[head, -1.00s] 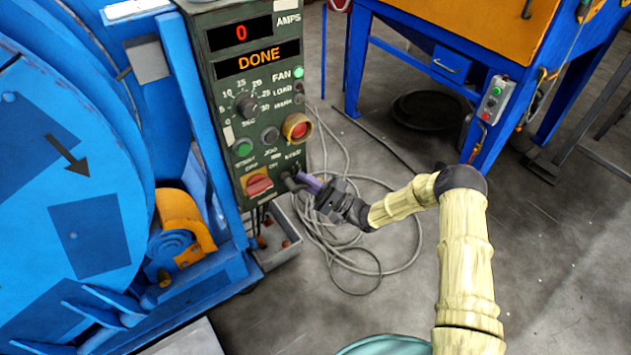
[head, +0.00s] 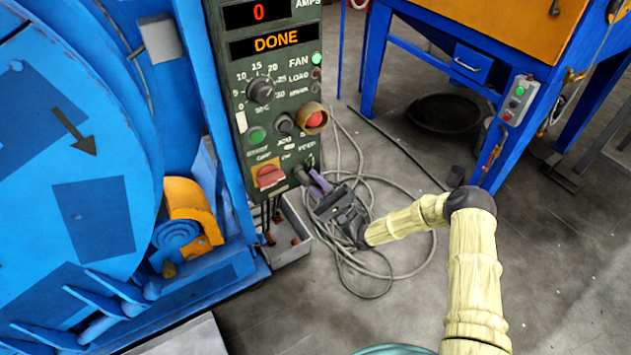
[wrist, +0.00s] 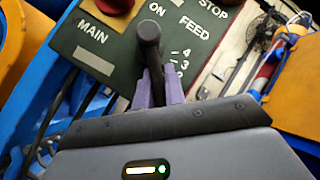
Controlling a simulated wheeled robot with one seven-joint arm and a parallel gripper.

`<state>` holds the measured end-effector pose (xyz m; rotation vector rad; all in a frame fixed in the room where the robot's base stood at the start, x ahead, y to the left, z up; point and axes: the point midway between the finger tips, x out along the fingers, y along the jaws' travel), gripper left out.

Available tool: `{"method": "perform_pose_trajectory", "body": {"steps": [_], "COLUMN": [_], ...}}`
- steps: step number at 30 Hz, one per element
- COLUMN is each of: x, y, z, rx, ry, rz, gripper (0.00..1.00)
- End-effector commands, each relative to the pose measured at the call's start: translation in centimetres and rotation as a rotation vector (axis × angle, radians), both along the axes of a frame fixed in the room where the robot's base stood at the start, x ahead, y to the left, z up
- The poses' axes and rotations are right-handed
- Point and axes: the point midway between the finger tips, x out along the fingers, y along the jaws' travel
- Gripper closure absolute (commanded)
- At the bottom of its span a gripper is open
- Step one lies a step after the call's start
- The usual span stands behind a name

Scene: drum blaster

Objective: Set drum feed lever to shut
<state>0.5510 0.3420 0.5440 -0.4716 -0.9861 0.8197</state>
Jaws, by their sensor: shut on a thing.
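The control panel (head: 268,100) is dark green and upright on the blue drum machine. The FEED lever (head: 301,175) is a short black handle at its lower right corner. In the wrist view the lever (wrist: 148,48) stands beside the word FEED and a scale with the numbers 4 and 3 visible. My gripper (head: 318,182) is at the lever. Its purple fingers, also in the wrist view (wrist: 158,90), are shut on the lever. The lever's lower part is hidden between the fingers, and its exact scale setting cannot be told.
The red MAIN switch (head: 270,176) is just left of the lever, and a red emergency button (head: 314,119) is above it. The display (head: 276,40) reads DONE. Looped grey cables (head: 410,262) lie on the floor. An orange and blue cabinet (head: 490,40) stands behind to the right.

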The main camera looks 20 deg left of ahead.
Motion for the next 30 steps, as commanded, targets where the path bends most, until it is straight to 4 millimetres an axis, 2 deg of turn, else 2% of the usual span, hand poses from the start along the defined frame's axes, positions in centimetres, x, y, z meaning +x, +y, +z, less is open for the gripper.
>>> {"method": "perform_pose_trajectory", "body": {"steps": [4, 5, 8, 20, 25, 30], "x": [0.3, 0.3, 0.3, -0.1, -0.7, -1.7], "y": [-0.3, -0.3, -0.2, -0.5, -2.2, -4.9], "z": [-0.3, -0.3, -0.3, -0.4, -1.5, -3.2], "rx": [-0.004, -0.004, -0.004, -0.002, -0.004, -0.003], "ry": [0.006, 0.006, 0.005, 0.003, 0.004, 0.006], "rz": [-0.011, -0.011, -0.009, -0.003, -0.004, -0.006], "gripper": [1.0, 0.84, 0.67, 0.67, 0.67, 0.67]}}
